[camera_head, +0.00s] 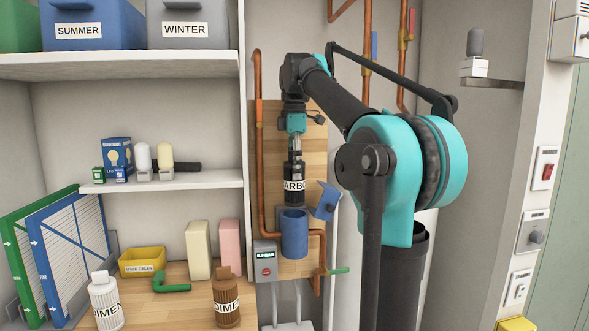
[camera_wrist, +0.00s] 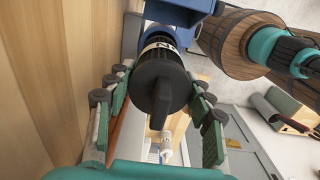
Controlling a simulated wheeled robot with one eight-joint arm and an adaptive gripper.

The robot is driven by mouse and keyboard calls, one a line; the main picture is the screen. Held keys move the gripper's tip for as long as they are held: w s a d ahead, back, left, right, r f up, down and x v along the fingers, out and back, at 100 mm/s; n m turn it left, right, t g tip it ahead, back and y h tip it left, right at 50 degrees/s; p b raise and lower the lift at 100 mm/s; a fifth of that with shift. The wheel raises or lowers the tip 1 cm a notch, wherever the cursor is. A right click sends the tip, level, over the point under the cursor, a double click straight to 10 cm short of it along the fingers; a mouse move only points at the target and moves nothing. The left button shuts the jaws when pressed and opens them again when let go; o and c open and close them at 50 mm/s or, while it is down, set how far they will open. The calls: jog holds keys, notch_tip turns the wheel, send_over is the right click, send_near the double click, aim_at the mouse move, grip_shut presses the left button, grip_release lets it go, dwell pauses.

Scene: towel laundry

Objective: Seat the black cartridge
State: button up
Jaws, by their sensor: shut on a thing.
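The black cartridge (camera_head: 294,168) is upright, with a white label band reading in part "ARBO". My gripper (camera_head: 296,143) is shut on its top end from above. In the wrist view the cartridge's black cap (camera_wrist: 160,85) is between the green fingers. The blue open-topped housing (camera_head: 294,235) is on the wooden wall panel, directly below the cartridge. The cartridge's lower end is at or just above the housing's rim; I cannot tell whether it is inside. A blue flap (camera_head: 327,201) stands tilted at the housing's upper right.
A grey box with a green display (camera_head: 265,262) is left of the housing. Copper pipe (camera_head: 258,150) runs along the panel's left side. A white bottle (camera_head: 106,301) and a brown bottle (camera_head: 226,298) stand on the counter, with a yellow bin (camera_head: 143,262) behind.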

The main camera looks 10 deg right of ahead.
aim_at(295, 213)
jog(key=shift+f, duration=1.4)
dwell(1.3)
jog(key=shift+s+f, duration=0.15)
jog(key=shift+f, duration=4.5)
jog(key=shift+c, duration=0.7)
jog(key=shift+o, duration=0.2)
jog(key=shift+f, duration=0.65)
grip_shut()
jog(key=shift+f, duration=0.2)
jog(key=shift+s, duration=0.1)
jog(key=shift+w+r, duration=0.3)
jog(key=shift+r, duration=0.4)
